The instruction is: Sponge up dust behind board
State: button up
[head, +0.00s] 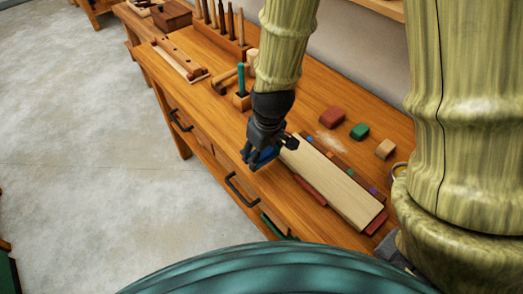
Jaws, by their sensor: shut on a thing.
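My gripper (257,157) is shut on a blue sponge (267,154), which is mostly hidden by the dark fingers. It is at the front edge of the workbench, beside the left end of the board. The board (335,182) is a long pale plank lying slantwise on the bench, with reddish strips showing along both its sides. A faint pale patch of dust (329,142) lies on the bench top behind the board, between it and the coloured blocks.
A red block (331,117), a green block (359,131) and a tan block (385,149) stand behind the dust. A wooden mallet (227,79), a tool rack (220,36) and a clamp-like wooden piece (180,58) occupy the bench's far left. Drawer handles (241,190) stick out in front.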

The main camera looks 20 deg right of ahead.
aim_at(326, 136)
jog(key=shift+o, duration=0.7)
jog(key=shift+c, duration=0.7)
jog(key=shift+w+d+m, duration=0.15)
jog(key=shift+d+m, duration=0.15)
jog(key=shift+d, duration=0.05)
jog(key=w+d+m, duration=0.1)
jog(key=d+m, duration=0.2)
jog(key=d, duration=0.1)
jog(key=w+d+m+h, duration=0.1)
jog(key=d+m, duration=0.2)
jog(key=d, duration=0.1)
jog(key=w+d+m, duration=0.1)
jog(key=d+m, duration=0.2)
jog(key=d, duration=0.1)
jog(key=shift+w+d+p, duration=0.15)
jog(key=shift+p, duration=0.25)
jog(key=d+m, duration=0.2)
jog(key=d, duration=0.1)
jog(key=w+d+r+m, duration=0.1)
jog(key=d+m, duration=0.2)
jog(key=d, duration=0.1)
jog(key=d+m+g+h, duration=0.1)
jog(key=d+m, duration=0.2)
jog(key=shift+w+d+r, duration=0.15)
jog(key=shift+d+r, duration=0.1)
jog(key=shift+r, duration=0.15)
jog(key=shift+d+f, duration=0.15)
jog(key=shift+f+b, duration=2.5)
jog(key=shift+f, duration=0.25)
jog(key=shift+f, duration=0.55)
